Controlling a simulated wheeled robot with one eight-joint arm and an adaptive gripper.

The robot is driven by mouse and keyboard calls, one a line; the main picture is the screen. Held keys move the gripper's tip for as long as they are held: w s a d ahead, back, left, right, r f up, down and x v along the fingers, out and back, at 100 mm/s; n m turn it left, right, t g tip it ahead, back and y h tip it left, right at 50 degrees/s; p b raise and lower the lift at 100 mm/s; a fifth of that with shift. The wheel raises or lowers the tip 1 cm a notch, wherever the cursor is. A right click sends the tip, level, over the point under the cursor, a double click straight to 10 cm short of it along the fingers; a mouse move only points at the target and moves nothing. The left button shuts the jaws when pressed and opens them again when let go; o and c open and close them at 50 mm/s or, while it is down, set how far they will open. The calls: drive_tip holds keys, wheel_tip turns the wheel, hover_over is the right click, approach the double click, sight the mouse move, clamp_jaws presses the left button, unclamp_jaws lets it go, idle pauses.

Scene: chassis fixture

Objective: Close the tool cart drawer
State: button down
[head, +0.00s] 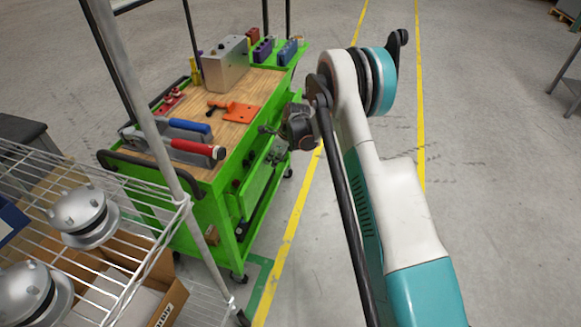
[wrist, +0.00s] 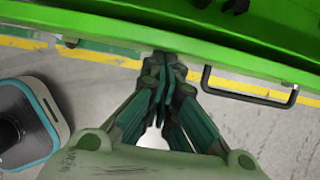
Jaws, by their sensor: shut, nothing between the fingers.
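The green tool cart (head: 208,208) stands left of centre in the head view, with a wooden top. Its green drawer (head: 258,190) stands out from the side facing my arm. In the wrist view the drawer's green front edge (wrist: 100,38) crosses the top, with a black bar handle (wrist: 250,97) to the right of my fingers. My gripper (wrist: 165,62) is shut and empty, its fingertips at the drawer's front edge; whether they touch it I cannot tell. In the head view my gripper (head: 270,142) is small and dark beside the cart, partly merging with it.
A wire shelf (head: 130,270) with metal parts (head: 80,215) and its upright post stand at the front left. Tools and a grey metal box (head: 225,65) lie on the cart top. The floor right of the cart, with yellow lines (head: 295,215), is clear.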

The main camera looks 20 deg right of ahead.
drive_tip(key=w+a, duration=0.3)
drive_tip(key=a, duration=0.2)
drive_tip(key=shift+w, duration=0.25)
drive_tip(key=shift+a+r, duration=0.1)
drive_tip(key=s+d, duration=0.1)
drive_tip(key=d, duration=0.1)
drive_tip(key=s+d+b, duration=0.1)
drive_tip(key=d, duration=0.1)
drive_tip(key=shift+s, duration=0.2)
drive_tip(key=s+d+r+n+t+h+p, duration=0.1)
drive_tip(key=s+r+n+p, duration=0.3)
drive_tip(key=r, duration=0.9)
drive_tip(key=s+d+r+n, duration=0.15)
drive_tip(key=s+r, duration=0.45)
drive_tip(key=r, duration=0.6)
drive_tip(key=s+r+n+t+h, duration=0.1)
drive_tip(key=s+r+n, duration=0.5)
drive_tip(key=s+r, duration=0.35)
drive_tip(key=s+r+n+t+h, duration=0.1)
drive_tip(key=s+n, duration=1.2)
drive_tip(key=s, duration=1.3)
drive_tip(key=shift+d+t+h, duration=0.3)
drive_tip(key=shift+t, duration=0.5)
